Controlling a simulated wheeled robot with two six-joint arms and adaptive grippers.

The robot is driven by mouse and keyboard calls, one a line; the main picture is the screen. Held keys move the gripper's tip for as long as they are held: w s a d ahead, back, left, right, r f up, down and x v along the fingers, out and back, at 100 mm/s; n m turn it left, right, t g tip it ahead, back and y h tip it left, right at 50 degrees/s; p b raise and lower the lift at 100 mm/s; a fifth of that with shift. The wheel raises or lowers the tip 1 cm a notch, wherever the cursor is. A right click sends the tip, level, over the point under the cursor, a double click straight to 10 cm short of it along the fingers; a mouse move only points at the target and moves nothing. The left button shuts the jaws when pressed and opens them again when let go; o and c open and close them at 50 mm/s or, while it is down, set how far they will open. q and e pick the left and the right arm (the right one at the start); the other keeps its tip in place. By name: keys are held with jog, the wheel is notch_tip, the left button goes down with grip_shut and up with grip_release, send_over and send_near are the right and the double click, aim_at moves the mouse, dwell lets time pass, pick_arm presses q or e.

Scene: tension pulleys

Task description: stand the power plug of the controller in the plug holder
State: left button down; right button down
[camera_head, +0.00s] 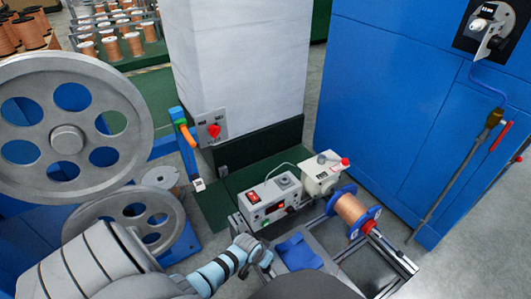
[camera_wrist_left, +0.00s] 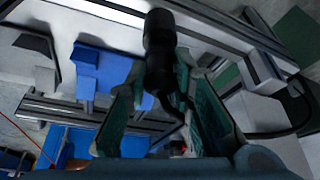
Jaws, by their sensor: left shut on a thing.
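The controller (camera_head: 270,199) is a grey box with a red switch, standing on the bench in the head view. My left gripper (camera_head: 262,254) is low in the middle of that view, in front of the controller. In the left wrist view my left gripper (camera_wrist_left: 163,78) is shut on a black power plug (camera_wrist_left: 160,40), which sits between its teal fingers. The plug is too hidden to make out in the head view. The blue plug holder (camera_head: 298,251) lies just right of the gripper; it also shows in the left wrist view (camera_wrist_left: 90,68), apart from the plug. My right gripper is not seen.
A copper wire spool (camera_head: 350,212) with blue flanges stands right of the controller, beside a light grey motor unit (camera_head: 321,174). Metal rails (camera_head: 390,250) run at the right. Large grey pulleys (camera_head: 67,138) stand at the left. A blue cabinet (camera_head: 405,110) fills the right.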

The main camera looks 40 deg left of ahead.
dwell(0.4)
pick_arm(q)
jog(key=shift+f, duration=0.2)
jog(key=shift+f+b, duration=0.45)
jog(key=shift+f, duration=0.15)
dwell(0.3)
jog(key=c, duration=1.3)
grip_release()
